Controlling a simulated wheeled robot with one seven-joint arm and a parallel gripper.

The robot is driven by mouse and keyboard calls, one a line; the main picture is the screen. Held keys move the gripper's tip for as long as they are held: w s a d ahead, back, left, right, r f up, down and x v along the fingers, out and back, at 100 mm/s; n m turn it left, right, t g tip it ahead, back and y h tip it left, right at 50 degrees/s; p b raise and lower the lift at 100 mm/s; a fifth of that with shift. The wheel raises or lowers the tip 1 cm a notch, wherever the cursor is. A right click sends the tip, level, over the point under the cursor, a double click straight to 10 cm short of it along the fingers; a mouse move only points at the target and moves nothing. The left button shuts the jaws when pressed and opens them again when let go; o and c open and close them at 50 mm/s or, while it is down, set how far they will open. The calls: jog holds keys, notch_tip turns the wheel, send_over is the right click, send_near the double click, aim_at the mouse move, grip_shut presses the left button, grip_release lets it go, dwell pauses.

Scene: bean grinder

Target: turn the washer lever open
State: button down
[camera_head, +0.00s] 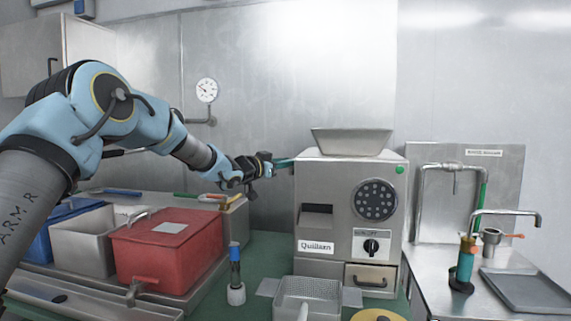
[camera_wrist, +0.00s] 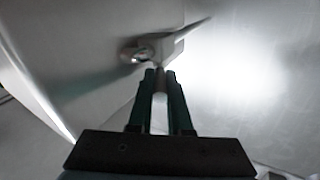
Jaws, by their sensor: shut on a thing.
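My gripper (camera_head: 287,162) is at the upper left side of the grey grinder (camera_head: 328,190), its green fingers reaching toward that wall. In the wrist view the fingers (camera_wrist: 161,75) are close together on the near end of a small metal lever (camera_wrist: 172,46). A round metal boss (camera_wrist: 138,51) sits beside it on a pale wall. The lever is hidden in the head view. A pipe frame with a valve (camera_head: 455,170) stands at the right before a labelled metal panel (camera_head: 505,190); my gripper is far from it. The label is too small to read surely.
A hopper (camera_head: 350,142) tops the grinder. A red bin (camera_head: 168,250) and a pale bin (camera_head: 83,242) stand below my arm. A perforated tray (camera_head: 307,297) lies before the grinder. A teal-handled tool (camera_head: 465,264) and a dark tray (camera_head: 527,292) are at right.

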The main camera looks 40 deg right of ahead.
jog(key=shift+f+b, duration=0.1)
jog(key=shift+b, duration=0.4)
dwell(0.3)
jog(key=shift+s+f+t+b, duration=0.1)
jog(key=shift+t+b, duration=0.2)
jog(key=shift+b, duration=0.3)
jog(key=n+t+b, duration=0.1)
jog(key=b, duration=0.3)
jog(key=shift+s+t, duration=0.15)
jog(key=shift+t, duration=0.15)
jog(key=n+t+b, duration=0.1)
jog(key=b, duration=0.4)
jog(key=shift+s+t+y, duration=0.15)
jog(key=shift+t+y, duration=0.25)
jog(key=shift+s+d+r+n+t+b, duration=0.1)
jog(key=shift+r+n+t+b, duration=0.2)
jog(key=shift+n+b, duration=0.35)
jog(key=c, duration=1.1)
grip_release()
jog(key=shift+s, duration=0.1)
jog(key=shift+f, duration=0.1)
jog(key=b+v, duration=0.2)
jog(key=v, duration=0.8)
jog(key=shift+s+a, duration=0.1)
jog(key=shift+a, duration=0.3)
